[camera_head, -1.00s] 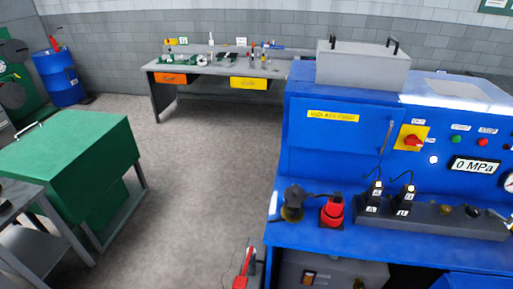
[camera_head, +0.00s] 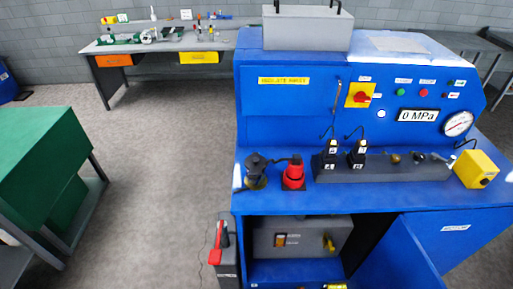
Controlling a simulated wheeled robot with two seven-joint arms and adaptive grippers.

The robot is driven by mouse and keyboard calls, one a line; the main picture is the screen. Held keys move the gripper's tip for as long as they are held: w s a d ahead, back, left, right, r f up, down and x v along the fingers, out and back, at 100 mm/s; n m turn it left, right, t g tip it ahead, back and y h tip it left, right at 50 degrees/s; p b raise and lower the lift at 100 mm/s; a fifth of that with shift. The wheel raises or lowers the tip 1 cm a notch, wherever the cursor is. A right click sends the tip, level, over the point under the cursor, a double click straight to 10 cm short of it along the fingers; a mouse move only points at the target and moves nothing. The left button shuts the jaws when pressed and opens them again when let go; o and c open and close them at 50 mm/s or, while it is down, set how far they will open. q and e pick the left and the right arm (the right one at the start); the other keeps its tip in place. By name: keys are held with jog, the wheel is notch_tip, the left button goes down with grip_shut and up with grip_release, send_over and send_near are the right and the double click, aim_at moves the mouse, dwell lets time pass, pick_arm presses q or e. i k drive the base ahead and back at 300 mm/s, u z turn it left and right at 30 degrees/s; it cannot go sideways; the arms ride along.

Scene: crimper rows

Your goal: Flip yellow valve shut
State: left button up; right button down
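Another yellow piece (camera_head: 335,286) shows at the bottom edge, partly cut off. Neither of my grippers is in view.
The blue bench (camera_head: 300,110) carries a gauge (camera_head: 458,124), a red rotary switch (camera_head: 362,97), a red-and-black fitting (camera_head: 293,174) and a yellow box (camera_head: 476,169). A blue door (camera_head: 440,245) stands at lower right. A red-handled device (camera_head: 219,240) is left. The floor (camera_head: 160,170) is clear.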

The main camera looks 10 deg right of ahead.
aim_at(328, 239)
jog(key=z, duration=1.45)
jog(key=i, duration=0.15)
jog(key=z, duration=0.75)
jog(key=k, duration=0.4)
jog(key=u, duration=0.1)
